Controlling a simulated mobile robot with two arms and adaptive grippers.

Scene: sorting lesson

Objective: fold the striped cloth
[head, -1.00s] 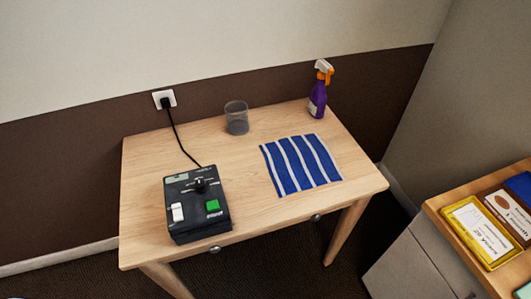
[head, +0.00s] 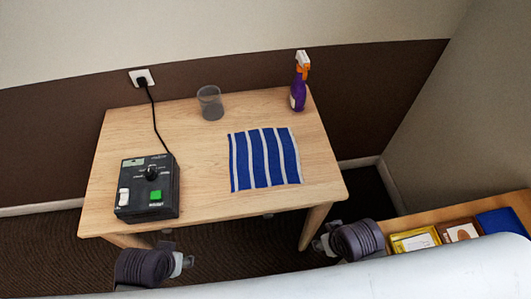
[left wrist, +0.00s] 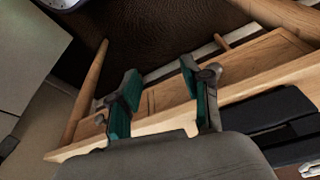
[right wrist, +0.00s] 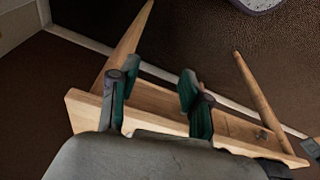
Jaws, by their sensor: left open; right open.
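The striped cloth (head: 263,160), blue with white stripes, lies flat on the right half of the wooden table, near its front. My left gripper (head: 178,250) is open and empty in front of the table's front edge, left of the cloth. In the left wrist view its open fingers (left wrist: 160,78) show with the table edge and floor behind. My right gripper (head: 326,235) is open and empty in front of the table's right front corner. The right wrist view shows its parted fingers (right wrist: 158,76) by the table. The cloth is not visible in either wrist view.
A black control box (head: 148,187) with a cord to a wall socket (head: 142,78) stands front left on the table (head: 200,155). A grey cup (head: 210,103) and a purple spray bottle (head: 299,88) stand at the back. A cabinet with boxes (head: 415,240) is at the right.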

